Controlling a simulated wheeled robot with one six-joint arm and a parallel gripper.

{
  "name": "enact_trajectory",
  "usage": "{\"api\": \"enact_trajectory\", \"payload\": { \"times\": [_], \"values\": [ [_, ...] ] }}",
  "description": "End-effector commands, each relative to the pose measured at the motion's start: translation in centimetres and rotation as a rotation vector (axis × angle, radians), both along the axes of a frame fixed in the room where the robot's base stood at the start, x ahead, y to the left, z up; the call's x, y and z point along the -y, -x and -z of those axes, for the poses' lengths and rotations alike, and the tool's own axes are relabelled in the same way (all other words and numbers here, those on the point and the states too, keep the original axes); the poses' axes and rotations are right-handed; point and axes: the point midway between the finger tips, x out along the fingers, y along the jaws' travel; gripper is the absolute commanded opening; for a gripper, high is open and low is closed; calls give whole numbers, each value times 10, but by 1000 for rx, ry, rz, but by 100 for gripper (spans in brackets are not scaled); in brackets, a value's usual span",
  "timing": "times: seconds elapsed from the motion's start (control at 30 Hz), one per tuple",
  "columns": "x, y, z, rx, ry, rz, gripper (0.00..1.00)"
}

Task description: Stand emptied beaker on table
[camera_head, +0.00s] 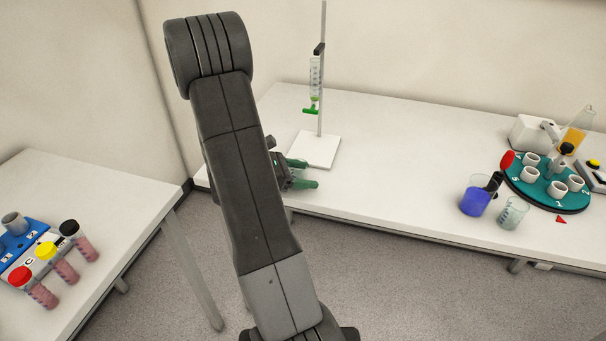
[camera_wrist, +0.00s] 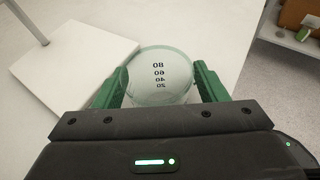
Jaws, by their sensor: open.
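A clear, empty beaker (camera_wrist: 160,64) with black volume marks stands on the white table (camera_wrist: 190,20) in the wrist view. My gripper (camera_wrist: 158,82) has green fingers, one on each side of the beaker. The jaws are open and the beaker sits between them. In the head view my gripper (camera_head: 305,172) is low over the table (camera_head: 400,150), beside the stand's white base. The beaker cannot be made out there, and my arm hides part of this area.
A stand (camera_head: 316,150) with a green-tapped burette is close to my gripper. Farther right are a blue-filled beaker (camera_head: 474,201), a smaller beaker (camera_head: 512,212) and a teal carousel (camera_head: 540,190) with white cups. The middle of the table is clear. Capped tubes (camera_head: 62,268) lie on the left table.

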Motion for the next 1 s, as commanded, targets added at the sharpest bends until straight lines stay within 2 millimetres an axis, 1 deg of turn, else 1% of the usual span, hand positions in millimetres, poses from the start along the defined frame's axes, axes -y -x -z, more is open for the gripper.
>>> {"api": "enact_trajectory", "payload": {
  "times": [0.03, 0.17, 0.5, 0.63, 0.8, 1.0],
  "values": [
    [0, 0, -5, 1, 0, 0, 66],
    [-17, 4, -8, 4, -1, -4, 66],
    [-77, 20, -34, 4, -1, -4, 66],
    [-94, 26, -41, 2, -2, -3, 66],
    [-105, 29, -47, 2, 0, -1, 66],
    [-107, 30, -48, 0, 0, 0, 66]
  ]
}}
